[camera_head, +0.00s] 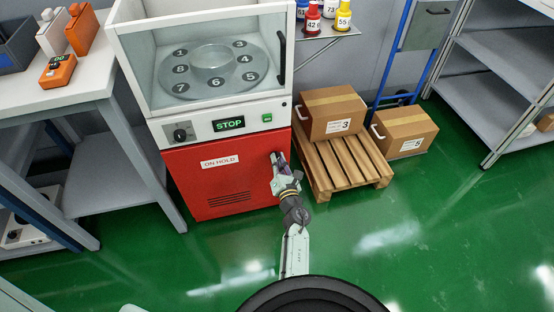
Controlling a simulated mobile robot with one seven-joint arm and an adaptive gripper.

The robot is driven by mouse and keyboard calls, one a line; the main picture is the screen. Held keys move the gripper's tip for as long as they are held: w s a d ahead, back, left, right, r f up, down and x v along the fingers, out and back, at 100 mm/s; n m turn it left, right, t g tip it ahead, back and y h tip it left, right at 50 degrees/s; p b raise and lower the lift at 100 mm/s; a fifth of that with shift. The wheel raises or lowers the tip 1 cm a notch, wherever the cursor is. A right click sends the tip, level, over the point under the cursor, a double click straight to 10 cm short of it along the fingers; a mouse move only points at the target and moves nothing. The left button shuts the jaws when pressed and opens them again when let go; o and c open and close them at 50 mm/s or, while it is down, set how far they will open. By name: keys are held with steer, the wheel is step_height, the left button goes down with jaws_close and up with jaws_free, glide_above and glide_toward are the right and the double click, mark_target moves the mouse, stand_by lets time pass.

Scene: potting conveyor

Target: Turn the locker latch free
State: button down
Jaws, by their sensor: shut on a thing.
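The locker (215,182) is the red lower cabinet of the machine, with an "ON HOLD" label (220,161) and vent slots on its front. My gripper (277,160) is at the upper right of this red front, shut on the latch there. The latch is mostly hidden behind my gripper, so its angle cannot be told. The red front looks closed. My arm reaches up to it from the bottom middle of the view.
Above the locker is a glazed chamber with a numbered disc (211,71) and a panel reading "STOP" (228,124). A wooden pallet (341,166) with a carton (331,112) stands close on the right. A white table (50,98) is at left. Green floor in front is clear.

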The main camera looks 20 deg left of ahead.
steer(key=m+p, duration=0.1)
steer(key=m, duration=0.4)
steer(key=shift+w+r+m+p, duration=0.15)
steer(key=shift+w+m+p, duration=0.05)
steer(key=shift+m+p, duration=0.15)
steer(key=m+p, duration=0.1)
steer(key=m, duration=0.4)
steer(key=shift+d+m+p, duration=0.1)
steer(key=shift+m+p, duration=0.15)
steer(key=shift+p, duration=0.1)
steer(key=c, duration=1.6)
jaws_free()
steer(key=shift+c, duration=0.2)
steer(key=shift+f, duration=0.25)
